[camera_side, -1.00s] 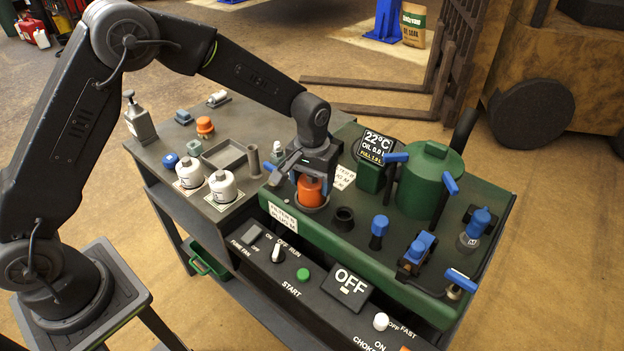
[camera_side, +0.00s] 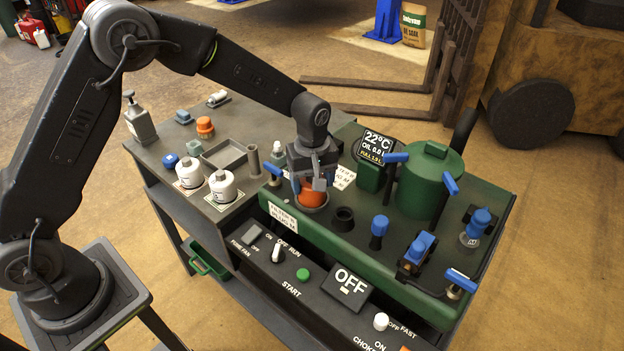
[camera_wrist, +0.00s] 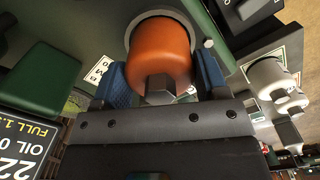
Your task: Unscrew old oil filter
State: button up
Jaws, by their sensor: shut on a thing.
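The old oil filter is an orange cylinder (camera_side: 310,196) seated upright in a round mount on the green engine block (camera_side: 345,240). In the wrist view the orange filter (camera_wrist: 160,52) fills the upper middle, with a dark hex end facing the camera. My gripper (camera_side: 311,188) points down over it. The blue finger pads stand on both sides of the filter, and my gripper (camera_wrist: 162,85) is shut on it. The filter's base is partly hidden in the mount's ring.
Two white filters (camera_side: 223,186) stand on the bench at left, near a grey tray (camera_side: 224,155). A display (camera_side: 376,147) and a green tank (camera_side: 428,180) stand to the right. A black funnel-like port (camera_side: 344,218) is close by.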

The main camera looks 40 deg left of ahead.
jog(key=n, duration=0.2)
jog(key=shift+n, duration=0.3)
jog(key=n, duration=0.3)
jog(key=shift+n, duration=0.3)
jog(key=shift+r, duration=0.15)
jog(key=shift+r, duration=1.4)
jog(key=shift+r, duration=2.5)
